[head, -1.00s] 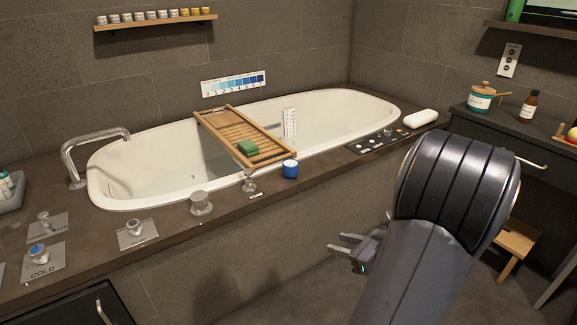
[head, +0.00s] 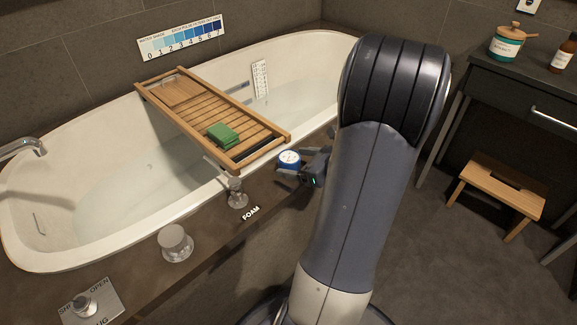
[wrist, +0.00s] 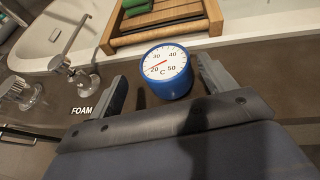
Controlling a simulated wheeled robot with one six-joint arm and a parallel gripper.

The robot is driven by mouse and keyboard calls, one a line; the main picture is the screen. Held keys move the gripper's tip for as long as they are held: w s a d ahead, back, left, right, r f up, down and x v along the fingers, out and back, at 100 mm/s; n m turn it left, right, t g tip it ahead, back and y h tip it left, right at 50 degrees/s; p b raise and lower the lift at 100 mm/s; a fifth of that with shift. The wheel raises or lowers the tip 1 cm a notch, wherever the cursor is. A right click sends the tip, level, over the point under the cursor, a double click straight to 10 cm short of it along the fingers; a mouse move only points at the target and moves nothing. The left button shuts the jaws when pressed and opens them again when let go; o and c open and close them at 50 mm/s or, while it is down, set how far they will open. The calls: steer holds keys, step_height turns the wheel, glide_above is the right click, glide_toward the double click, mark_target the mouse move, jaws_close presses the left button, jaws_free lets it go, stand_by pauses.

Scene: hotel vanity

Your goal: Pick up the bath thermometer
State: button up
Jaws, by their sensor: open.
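The bath thermometer (head: 289,160) is a small blue cylinder with a white dial, standing on the tub's dark ledge in the head view. In the wrist view the thermometer (wrist: 167,72) shows its dial face, marked in C, with a red needle. My gripper (head: 289,175) is at the ledge, its fingers open around the thermometer's near side. In the wrist view my gripper (wrist: 160,85) has one finger to the left and one to the right of the thermometer, with a gap on the left; the right finger is close to it.
A wooden bath tray (head: 205,115) with a green cloth or sponge (head: 223,135) spans the tub just behind the thermometer. A metal foam tap (head: 236,193) and a knob (head: 175,243) stand to the left on the ledge. A wooden stool (head: 497,188) is at right.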

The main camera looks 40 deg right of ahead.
mark_target(285, 161)
steer(key=w+f+b, duration=0.2)
steer(key=w, duration=0.1)
steer(key=shift+w+a+f, duration=0.1)
steer(key=shift+w+f, duration=0.15)
steer(key=shift+w, duration=0.05)
steer(key=shift+w+a+f+b, duration=0.1)
steer(key=shift+w+b, duration=0.25)
steer(key=shift+w, duration=0.15)
steer(key=shift+c, duration=0.5)
steer(key=c, duration=1)
